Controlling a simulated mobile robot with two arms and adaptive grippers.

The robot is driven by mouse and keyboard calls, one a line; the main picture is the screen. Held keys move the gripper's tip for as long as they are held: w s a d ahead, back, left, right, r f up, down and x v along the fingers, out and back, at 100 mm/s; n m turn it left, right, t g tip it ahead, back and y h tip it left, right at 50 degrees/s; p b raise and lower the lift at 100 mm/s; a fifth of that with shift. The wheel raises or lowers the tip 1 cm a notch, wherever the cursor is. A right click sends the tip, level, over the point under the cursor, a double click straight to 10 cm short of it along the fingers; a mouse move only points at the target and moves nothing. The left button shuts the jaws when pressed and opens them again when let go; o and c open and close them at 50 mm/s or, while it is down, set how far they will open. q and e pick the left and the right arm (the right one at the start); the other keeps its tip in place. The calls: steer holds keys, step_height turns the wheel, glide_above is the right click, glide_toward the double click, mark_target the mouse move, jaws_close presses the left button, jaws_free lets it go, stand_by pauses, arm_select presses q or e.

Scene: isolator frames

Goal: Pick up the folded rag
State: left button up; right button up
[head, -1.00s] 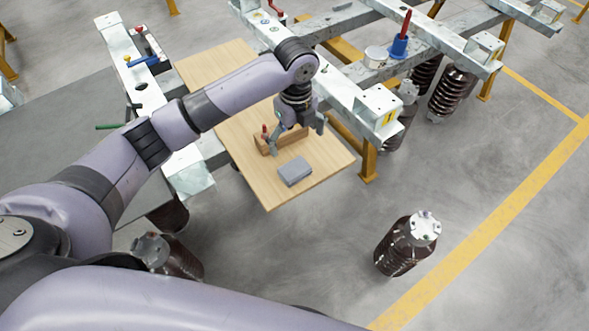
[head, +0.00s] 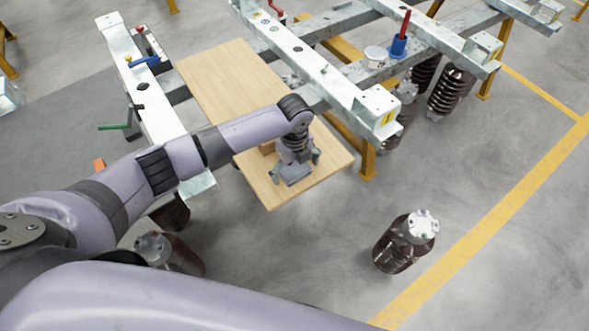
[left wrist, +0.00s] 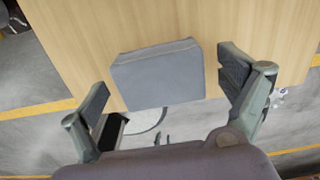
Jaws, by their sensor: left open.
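The folded rag is a flat grey-blue block (head: 297,175) near the front end of the wooden board (head: 222,88). In the head view my left gripper (head: 296,172) is over it and hides part of it. In the left wrist view the rag (left wrist: 158,75) lies between and slightly beyond the two open fingers of my left gripper (left wrist: 168,100). Gaps show between the rag and each finger. I cannot tell the gripper's exact height above it. My right gripper is not in view.
A wooden block (head: 267,148) sits on the board behind my gripper, partly hidden. Metal beams (head: 330,78) flank the board. A blue holder (head: 398,46) and white cup (head: 375,56) stand on the frame. A dark insulator (head: 405,243) stands on the floor at right.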

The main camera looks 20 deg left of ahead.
mark_target(294, 168)
arm_select(q)
steer(key=shift+c, duration=0.4)
steer(key=c, duration=1.1)
steer(key=shift+o, duration=0.2)
steer(key=shift+r, duration=0.1)
step_height(294, 168, up, 20)
steer(key=b, duration=0.1)
